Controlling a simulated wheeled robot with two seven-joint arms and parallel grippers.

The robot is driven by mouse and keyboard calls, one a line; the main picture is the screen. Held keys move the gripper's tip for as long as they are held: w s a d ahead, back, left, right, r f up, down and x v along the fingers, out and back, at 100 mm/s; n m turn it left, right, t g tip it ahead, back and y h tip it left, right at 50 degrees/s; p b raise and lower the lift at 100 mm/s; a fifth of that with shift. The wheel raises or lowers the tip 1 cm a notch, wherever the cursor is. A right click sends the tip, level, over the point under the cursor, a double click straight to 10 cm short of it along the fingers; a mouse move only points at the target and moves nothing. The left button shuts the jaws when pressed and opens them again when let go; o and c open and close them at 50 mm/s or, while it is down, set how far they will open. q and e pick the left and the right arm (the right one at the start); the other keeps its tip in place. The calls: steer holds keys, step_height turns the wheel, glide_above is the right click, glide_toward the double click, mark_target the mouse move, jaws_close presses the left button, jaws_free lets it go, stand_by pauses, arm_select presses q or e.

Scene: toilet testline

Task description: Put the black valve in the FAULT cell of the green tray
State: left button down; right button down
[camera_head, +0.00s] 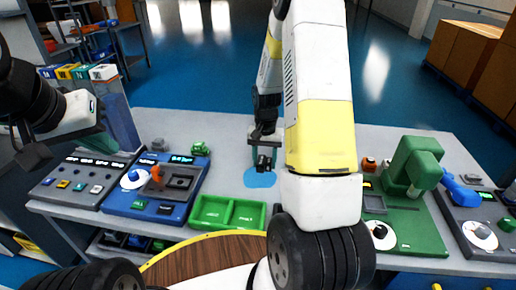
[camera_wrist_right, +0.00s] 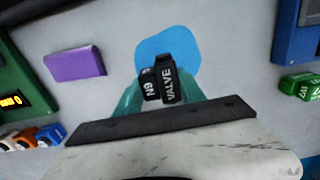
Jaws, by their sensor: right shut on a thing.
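The black valve (camera_head: 264,163) is between the teal fingers of my right gripper (camera_head: 263,155), above the grey table near a blue round patch. In the right wrist view the valve (camera_wrist_right: 168,84) shows a white VALVE label, with the teal fingers of my right gripper (camera_wrist_right: 160,92) shut on it from both sides. The green tray (camera_head: 229,228) lies at the table's front edge, left of and nearer than the valve. Two cells show; no FAULT label is readable. My left gripper (camera_head: 100,141) hangs over the table's left end, its fingers partly hidden, no held thing visible.
A blue test panel (camera_head: 143,207) and a grey button panel (camera_head: 72,188) stand left of the tray. A green press station (camera_head: 415,235) stands right of my right arm. A purple block (camera_wrist_right: 75,63) lies on the table. A round wooden top (camera_head: 205,262) is in front.

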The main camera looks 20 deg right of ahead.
mark_target(269, 162)
steer(key=w+d, duration=0.3)
steer(key=shift+w+f, duration=0.25)
steer(key=shift+f, duration=1.7)
steer(key=c, duration=0.7)
jaws_free()
steer(key=shift+f, duration=0.15)
